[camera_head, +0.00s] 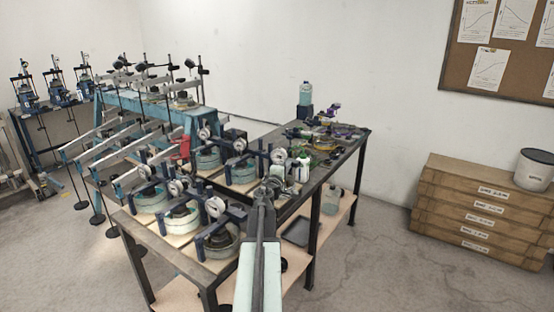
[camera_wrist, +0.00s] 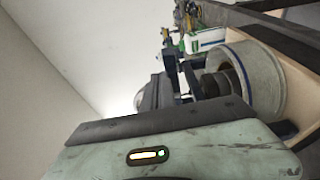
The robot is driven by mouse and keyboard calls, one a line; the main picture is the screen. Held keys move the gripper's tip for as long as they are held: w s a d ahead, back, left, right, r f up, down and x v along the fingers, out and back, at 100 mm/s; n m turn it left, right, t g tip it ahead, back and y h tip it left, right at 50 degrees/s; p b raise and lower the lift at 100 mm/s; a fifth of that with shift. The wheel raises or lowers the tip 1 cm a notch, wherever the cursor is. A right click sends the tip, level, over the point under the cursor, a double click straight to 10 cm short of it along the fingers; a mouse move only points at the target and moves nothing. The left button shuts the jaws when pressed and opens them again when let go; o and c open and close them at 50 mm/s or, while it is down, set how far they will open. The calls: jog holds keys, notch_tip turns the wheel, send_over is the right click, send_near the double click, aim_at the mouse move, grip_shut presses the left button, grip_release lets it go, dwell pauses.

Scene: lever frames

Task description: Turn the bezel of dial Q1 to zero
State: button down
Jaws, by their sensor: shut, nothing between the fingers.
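Several round white dials sit on dark blue frames over ring-shaped cells on the bench. Examples are the front dial (camera_head: 216,207), one left of it (camera_head: 175,188) and a rear one (camera_head: 279,156). No label is readable, so I cannot tell which is Q1, nor read needles or bezel marks. My gripper (camera_head: 268,188) is shut and empty, at the end of my arm, right of the front dials in the picture; I see no clear contact. In the wrist view, my pale green housing fills the bottom, and a ring cell (camera_wrist: 250,80) with dark frame parts lies beyond.
The dark-edged bench (camera_head: 318,188) carries bottles and small tools toward its far end, with a lower shelf beneath. A blue lever rig (camera_head: 185,122) with hanging weights stands behind left. Stacked wooden boxes (camera_head: 480,210) stand right. The floor between is clear.

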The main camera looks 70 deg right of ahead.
jog(key=a, duration=0.6)
jog(key=shift+s, duration=0.15)
dwell(0.4)
